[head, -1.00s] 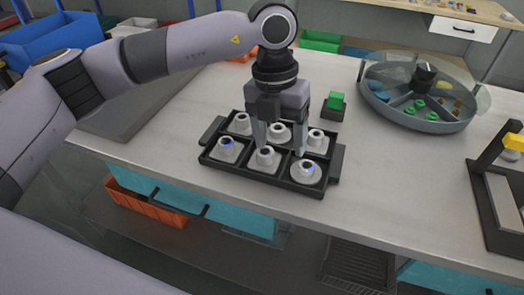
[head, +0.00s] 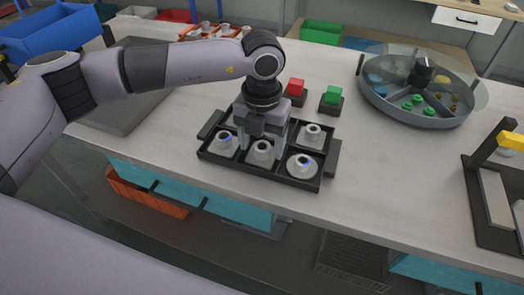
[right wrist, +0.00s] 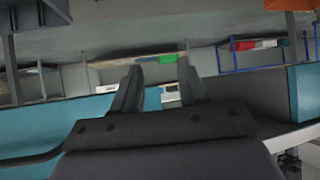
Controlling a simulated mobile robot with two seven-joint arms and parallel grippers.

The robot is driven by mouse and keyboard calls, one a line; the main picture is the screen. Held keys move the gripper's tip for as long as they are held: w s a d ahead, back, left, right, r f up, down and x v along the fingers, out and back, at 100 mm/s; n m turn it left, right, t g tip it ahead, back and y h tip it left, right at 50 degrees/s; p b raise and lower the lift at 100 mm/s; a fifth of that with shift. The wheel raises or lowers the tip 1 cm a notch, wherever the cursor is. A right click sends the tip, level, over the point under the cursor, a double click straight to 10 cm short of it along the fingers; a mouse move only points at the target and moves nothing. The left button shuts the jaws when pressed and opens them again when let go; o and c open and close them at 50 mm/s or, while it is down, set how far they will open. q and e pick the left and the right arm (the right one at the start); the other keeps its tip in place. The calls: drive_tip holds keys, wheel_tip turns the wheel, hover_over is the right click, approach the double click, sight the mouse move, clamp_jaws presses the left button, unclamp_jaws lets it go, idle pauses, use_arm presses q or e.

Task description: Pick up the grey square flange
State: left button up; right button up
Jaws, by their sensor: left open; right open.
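A black compartment tray (head: 208,156) on the table holds grey flanges. In the head view, one flange with a blue mark (head: 224,146) is front left, one flange (head: 262,153) is front middle, one with a round base (head: 302,168) is front right, and one (head: 312,136) is back right. The back-left and back-middle compartments are mostly hidden by my left gripper (head: 260,141). This gripper points down over the tray, open, its fingers left and right of the front-middle flange in the picture; I cannot tell its height. My right gripper (right wrist: 157,88) is open and empty, away from the table top.
A red button box (head: 296,88) and a green one (head: 332,97) stand behind the tray. A round divided tank (head: 428,121) with a clear cover is at the right. A black stand (head: 481,215) is at the right edge. Bare table lies between tray and stand.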

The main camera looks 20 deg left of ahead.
use_arm(q)
drive_tip(key=c, duration=1.2)
drive_tip(key=shift+c, duration=0.2)
drive_tip(key=shift+r, duration=0.15)
